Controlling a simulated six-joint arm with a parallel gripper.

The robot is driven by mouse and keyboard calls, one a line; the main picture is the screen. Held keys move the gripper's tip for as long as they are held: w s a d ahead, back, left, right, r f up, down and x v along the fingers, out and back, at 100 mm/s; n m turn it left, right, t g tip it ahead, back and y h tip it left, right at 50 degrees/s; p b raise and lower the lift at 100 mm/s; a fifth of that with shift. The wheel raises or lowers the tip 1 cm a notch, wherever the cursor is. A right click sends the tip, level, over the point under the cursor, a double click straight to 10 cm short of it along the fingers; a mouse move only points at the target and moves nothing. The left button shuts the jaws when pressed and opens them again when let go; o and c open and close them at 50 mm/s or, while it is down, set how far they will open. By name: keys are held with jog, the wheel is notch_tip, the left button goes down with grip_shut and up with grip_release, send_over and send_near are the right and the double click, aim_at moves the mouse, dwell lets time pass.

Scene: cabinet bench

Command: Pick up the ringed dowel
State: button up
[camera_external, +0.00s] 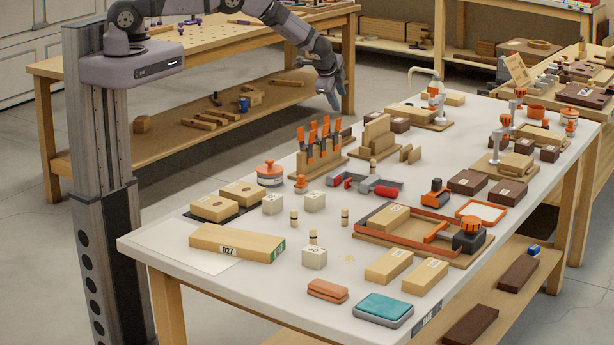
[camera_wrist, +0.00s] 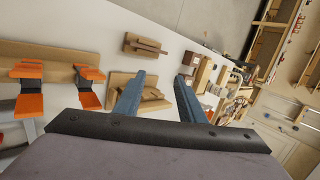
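Several small pale wooden dowels with dark bands stand upright on the white bench top. One dowel (camera_external: 294,217) is at the left, one (camera_external: 345,216) at the right, and one (camera_external: 312,237) nearer the front. Another dowel (camera_external: 373,166) stands farther back by the red and grey clamp. They are too small for me to tell which is the ringed one. My gripper (camera_external: 333,102) is high above the back left of the bench, well away from all the dowels. In the wrist view my gripper (camera_wrist: 163,84) has its two blue-grey fingers apart with nothing held between them.
White cubes (camera_external: 314,201) stand close to the dowels. A long wood block (camera_external: 237,243) lies front left. An orange-handled clamp rack (camera_external: 318,160) stands between my gripper and the dowels. A framed clamp tray (camera_external: 390,247) is to the right. Clear white surface surrounds the front dowels.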

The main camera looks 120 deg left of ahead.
jog(key=w+d+r+n+t+y, duration=0.1)
jog(key=w+r+n+t+y, duration=0.15)
jog(key=w+r+n, duration=0.75)
jog(key=n+t+h+b, duration=0.4)
jog(key=n+h+b, duration=0.8)
jog(key=n+b, duration=0.95)
send_over(294, 210)
jog(key=s+b, duration=0.1)
jog(key=s, duration=0.1)
notch_tip(294, 210, down, 18)
jog(key=m, duration=0.2)
jog(key=shift+n, duration=0.25)
jog(key=shift+s+a+x, duration=0.1)
jog(key=shift+a+x, duration=0.05)
jog(key=shift+x, duration=1.1)
jog(key=shift+s+a+x, duration=0.1)
jog(key=shift+x, duration=1.15)
jog(key=shift+s+a+x, duration=0.1)
jog(key=shift+a+x, duration=0.05)
jog(key=shift+x, duration=1.1)
jog(key=shift+f, duration=0.15)
